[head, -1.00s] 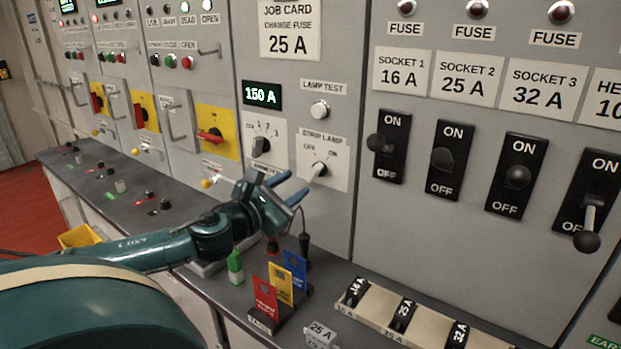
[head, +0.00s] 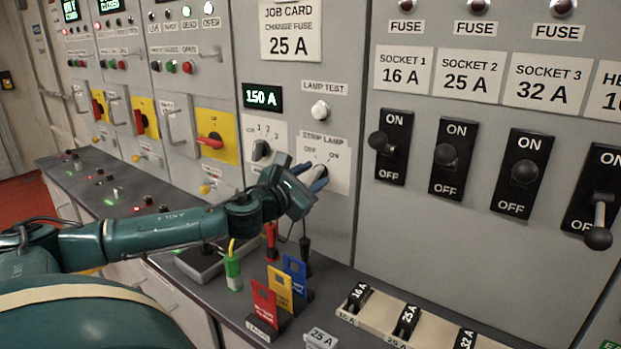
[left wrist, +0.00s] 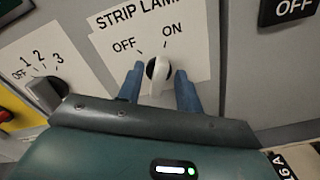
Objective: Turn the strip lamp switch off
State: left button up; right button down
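The strip lamp switch (head: 321,171) is a pale rotary knob on a white plate marked OFF and ON, on the grey panel. The left wrist view shows its white grip (left wrist: 158,80) with a dark part at its upper left side. My left gripper (head: 312,177) is at the switch. In the left wrist view its two blue fingers (left wrist: 159,86) stand open, one on each side of the knob, with small gaps visible. The fingers partly hide the knob in the head view, and I cannot tell its exact setting. My right gripper is not in view.
The lamp test button (head: 320,110) is above the switch, and a small numbered selector (head: 261,150) is to its left. Black socket levers (head: 392,146) stand to the right.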

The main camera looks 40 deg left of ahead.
pick_arm(q)
jog(key=shift+c, duration=0.4)
jog(key=c, duration=0.5)
grip_shut()
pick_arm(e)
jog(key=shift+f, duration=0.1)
